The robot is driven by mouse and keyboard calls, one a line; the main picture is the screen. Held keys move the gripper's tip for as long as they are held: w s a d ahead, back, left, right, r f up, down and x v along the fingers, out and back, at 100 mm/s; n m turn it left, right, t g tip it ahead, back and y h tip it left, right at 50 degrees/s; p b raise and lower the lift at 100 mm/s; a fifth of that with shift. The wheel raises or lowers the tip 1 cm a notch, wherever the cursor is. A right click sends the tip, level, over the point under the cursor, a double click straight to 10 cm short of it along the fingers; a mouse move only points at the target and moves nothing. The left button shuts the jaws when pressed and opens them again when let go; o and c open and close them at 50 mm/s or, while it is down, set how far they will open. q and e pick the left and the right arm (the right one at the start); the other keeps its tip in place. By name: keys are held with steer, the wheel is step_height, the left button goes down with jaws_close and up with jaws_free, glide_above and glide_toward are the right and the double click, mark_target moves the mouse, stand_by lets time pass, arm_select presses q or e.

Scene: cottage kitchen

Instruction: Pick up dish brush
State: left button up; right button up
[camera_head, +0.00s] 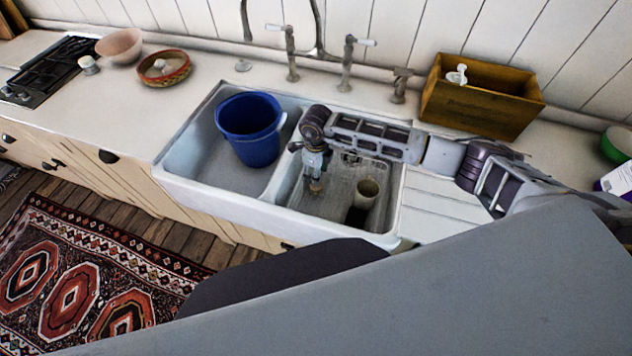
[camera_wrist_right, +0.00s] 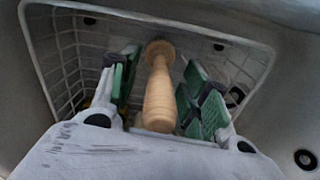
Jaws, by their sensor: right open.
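The dish brush shows in the right wrist view as a turned wooden handle (camera_wrist_right: 160,90), pointing up between my right gripper's fingers; its lower end is hidden behind the gripper body. My right gripper (camera_wrist_right: 160,92) is open, with a green-padded finger on each side of the handle and a gap visible on both sides. In the head view my right gripper (camera_head: 315,185) points down into the right sink basin, and a small bit of tan at its fingertips looks like the handle. My left gripper is not in view.
A wire rack (camera_wrist_right: 70,65) lines the basin around the brush. A beige cup (camera_head: 367,192) stands in the right basin. A blue bucket (camera_head: 250,135) fills much of the left basin. Taps (camera_head: 347,62) rise behind; a wooden box (camera_head: 480,105) sits at back right.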

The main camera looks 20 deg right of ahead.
steer(key=shift+f, duration=0.1)
stand_by(0.4)
jaws_close()
